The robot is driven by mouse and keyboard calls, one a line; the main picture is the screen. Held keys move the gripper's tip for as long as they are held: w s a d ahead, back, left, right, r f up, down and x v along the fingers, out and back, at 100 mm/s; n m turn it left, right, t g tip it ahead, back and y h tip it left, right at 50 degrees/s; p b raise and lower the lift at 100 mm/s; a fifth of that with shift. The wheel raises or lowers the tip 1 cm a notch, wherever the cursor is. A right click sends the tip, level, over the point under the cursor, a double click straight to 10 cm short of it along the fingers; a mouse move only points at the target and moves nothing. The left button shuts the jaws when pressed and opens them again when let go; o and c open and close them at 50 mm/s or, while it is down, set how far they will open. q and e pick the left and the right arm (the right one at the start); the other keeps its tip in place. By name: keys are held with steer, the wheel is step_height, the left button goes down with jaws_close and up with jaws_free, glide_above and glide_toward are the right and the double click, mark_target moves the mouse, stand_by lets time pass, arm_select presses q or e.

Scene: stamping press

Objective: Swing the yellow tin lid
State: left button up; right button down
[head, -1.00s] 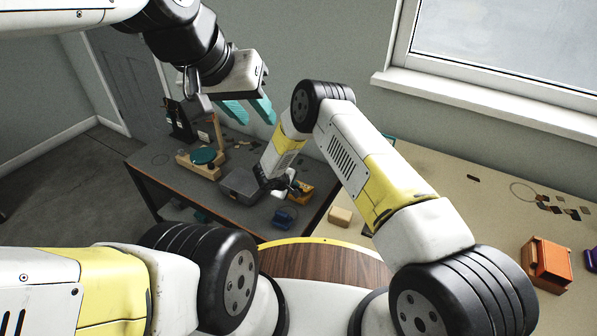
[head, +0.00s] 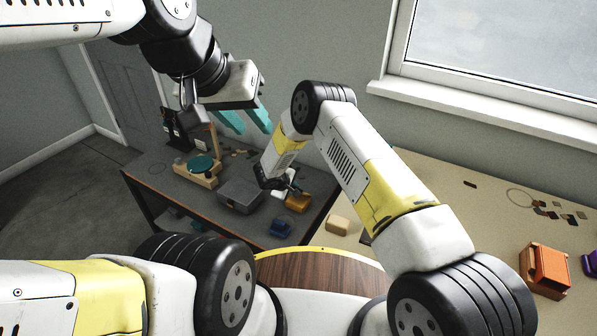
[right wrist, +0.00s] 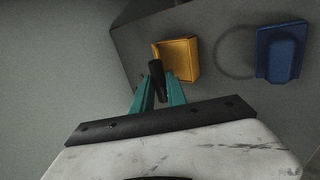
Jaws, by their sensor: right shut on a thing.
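The yellow tin (head: 298,203) sits near the right edge of the dark table. In the right wrist view the yellow tin (right wrist: 181,57) shows as a yellow box-like shape just beyond my right gripper (right wrist: 159,88). The teal fingers of that gripper are shut on a dark rod-like thing (right wrist: 156,70) that stands beside or in front of the tin. I cannot tell whether the rod touches it. The tin's lid cannot be told apart clearly. My left gripper (head: 246,122) is open and empty, high above the table's back.
A grey box (head: 240,196) stands left of the tin. A blue thing (head: 281,227) lies in front, also in the right wrist view (right wrist: 281,52). A wooden stand with a green disc (head: 202,165) is farther left. A beige block (head: 337,225) and orange box (head: 546,268) are at right.

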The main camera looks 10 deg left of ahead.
steer(key=shift+w+d+r, duration=0.25)
steer(key=shift+w+r, duration=0.15)
steer(key=shift+w, duration=0.15)
steer(key=shift+w+d+r, duration=0.2)
steer(key=shift+w+r, duration=0.2)
steer(key=shift+w, duration=0.15)
steer(key=shift+w+d+r, duration=0.2)
steer(key=shift+w+d, duration=0.05)
steer(key=shift+w, duration=0.3)
steer(key=shift+w+d+r, duration=0.2)
steer(key=shift+w, duration=0.35)
steer(key=c, duration=1.1)
jaws_free()
steer(key=shift+s, duration=0.1)
